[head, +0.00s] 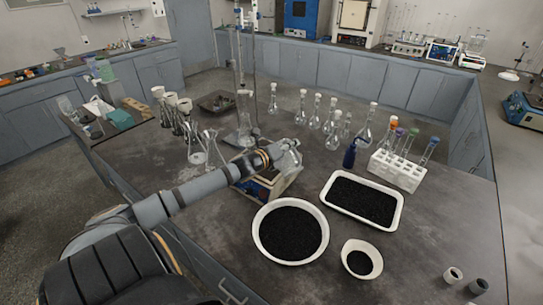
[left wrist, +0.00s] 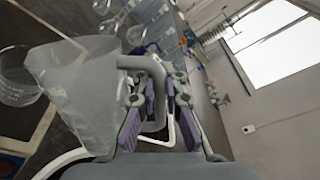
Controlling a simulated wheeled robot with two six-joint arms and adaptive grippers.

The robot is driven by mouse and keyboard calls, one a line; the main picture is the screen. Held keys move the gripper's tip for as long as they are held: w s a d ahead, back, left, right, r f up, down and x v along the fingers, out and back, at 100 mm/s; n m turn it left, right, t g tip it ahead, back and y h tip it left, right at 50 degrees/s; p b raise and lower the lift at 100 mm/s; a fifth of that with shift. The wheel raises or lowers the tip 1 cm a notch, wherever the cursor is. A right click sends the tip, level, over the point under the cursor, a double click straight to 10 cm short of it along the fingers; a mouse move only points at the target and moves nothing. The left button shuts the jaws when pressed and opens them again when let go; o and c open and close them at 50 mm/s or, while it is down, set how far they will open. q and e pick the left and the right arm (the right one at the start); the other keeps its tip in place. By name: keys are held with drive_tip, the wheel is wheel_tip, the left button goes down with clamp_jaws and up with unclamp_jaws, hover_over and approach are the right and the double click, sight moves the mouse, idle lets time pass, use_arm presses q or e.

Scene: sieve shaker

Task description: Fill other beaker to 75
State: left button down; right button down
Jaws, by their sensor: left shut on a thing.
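My left gripper (head: 277,158) reaches over the middle of the bench. In the left wrist view the gripper (left wrist: 152,100) has its purple-padded fingers closed around the handle of a translucent jug-like beaker (left wrist: 82,88). The held beaker looks tilted in that view, and its contents and markings cannot be read. Another clear glass vessel (left wrist: 18,78) shows at the left edge of that view, beside the held one; its fill level is unclear. In the head view my arm and gripper partly hide a small box-shaped device (head: 262,190) with a blue front. My right gripper is not in view.
A round bowl (head: 258,246) of black grains, a white tray (head: 330,196) and a small bowl (head: 350,246) stand in front. A white tube rack (head: 398,171), a dark blue bottle (head: 349,158) and several flasks stand behind.

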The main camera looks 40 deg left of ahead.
sight(296, 163)
use_arm(q)
drive_tip(key=shift+w+a+r+n+h+b, duration=0.15)
drive_tip(key=shift+a+r+n+h+b, duration=0.25)
drive_tip(key=shift+a+r+n, duration=0.45)
idle(5.2)
drive_tip(key=shift+d+f+m+y+p, duration=0.4)
drive_tip(key=shift+d+f+m+p, duration=0.3)
drive_tip(key=shift+d, duration=0.25)
drive_tip(key=shift+s+d+f+m, duration=0.2)
drive_tip(key=shift+d+f+m, duration=0.1)
drive_tip(key=shift+m, duration=0.35)
drive_tip(key=f+b, duration=0.1)
drive_tip(key=d+f+m+b, duration=0.1)
drive_tip(key=f+b, duration=0.1)
drive_tip(key=shift+s+d+f+m, duration=0.15)
drive_tip(key=shift+d+m, duration=0.1)
drive_tip(key=shift+m, duration=0.15)
drive_tip(key=s+d+f+m+t+b, duration=0.1)
drive_tip(key=d+f+m+b, duration=0.3)
drive_tip(key=b, duration=0.8)
drive_tip(key=shift+d+m+y, duration=0.4)
drive_tip(key=shift+d+m, duration=1)
